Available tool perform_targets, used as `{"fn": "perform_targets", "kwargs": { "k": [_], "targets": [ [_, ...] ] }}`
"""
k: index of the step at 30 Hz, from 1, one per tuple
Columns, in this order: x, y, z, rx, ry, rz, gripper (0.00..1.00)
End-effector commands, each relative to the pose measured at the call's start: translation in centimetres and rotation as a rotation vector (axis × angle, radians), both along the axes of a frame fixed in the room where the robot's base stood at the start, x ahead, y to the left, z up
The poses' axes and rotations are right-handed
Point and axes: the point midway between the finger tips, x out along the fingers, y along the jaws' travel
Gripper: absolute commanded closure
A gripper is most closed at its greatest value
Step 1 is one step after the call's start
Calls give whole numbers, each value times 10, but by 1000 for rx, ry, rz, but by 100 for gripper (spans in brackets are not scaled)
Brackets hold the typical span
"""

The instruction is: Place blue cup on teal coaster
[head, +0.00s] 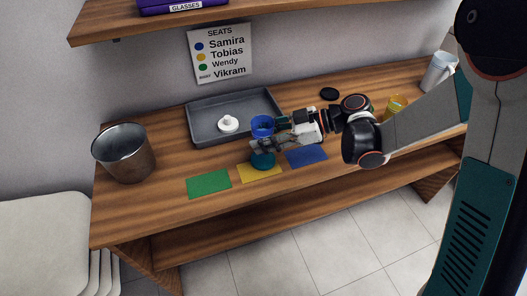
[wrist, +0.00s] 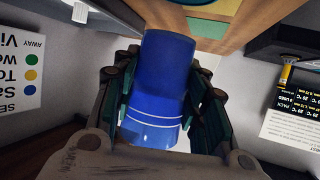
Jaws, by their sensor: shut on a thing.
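The blue cup (head: 262,126) is between the fingers of my gripper (head: 272,136), which is shut on it. In the wrist view the cup (wrist: 158,88) fills the middle, with two pale lines around it and a finger on each side. The teal coaster (head: 262,161) lies on the yellow mat (head: 260,174) at the front of the table. In the head view the cup appears just above and behind the coaster, apart from it. My gripper partly hides the coaster's far edge.
A grey tray (head: 203,122) with a white object (head: 228,124) stands behind. Green (head: 209,184) and blue (head: 307,156) mats flank the yellow one. A metal bucket (head: 126,155) stands left. A yellow cup (head: 395,105), white pitcher (head: 438,72) and black disc (head: 329,93) are right.

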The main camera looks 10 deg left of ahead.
Motion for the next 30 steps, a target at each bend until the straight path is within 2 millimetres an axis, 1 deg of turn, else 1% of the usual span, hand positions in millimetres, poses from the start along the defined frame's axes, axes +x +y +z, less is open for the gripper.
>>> {"fn": "perform_targets", "kwargs": {
  "k": [5,9,12,20,23,24,26,30],
  "targets": [
    [0,0,-12,0,0,0,88],
    [0,0,-34,0,0,0,88],
    [0,0,-45,0,0,0,88],
    [0,0,-44,0,0,0,88],
    [0,0,-47,0,0,0,88],
    [0,0,-47,0,0,0,53],
    [0,0,-46,0,0,0,40],
    [0,0,-46,0,0,0,40]
  ]
}}
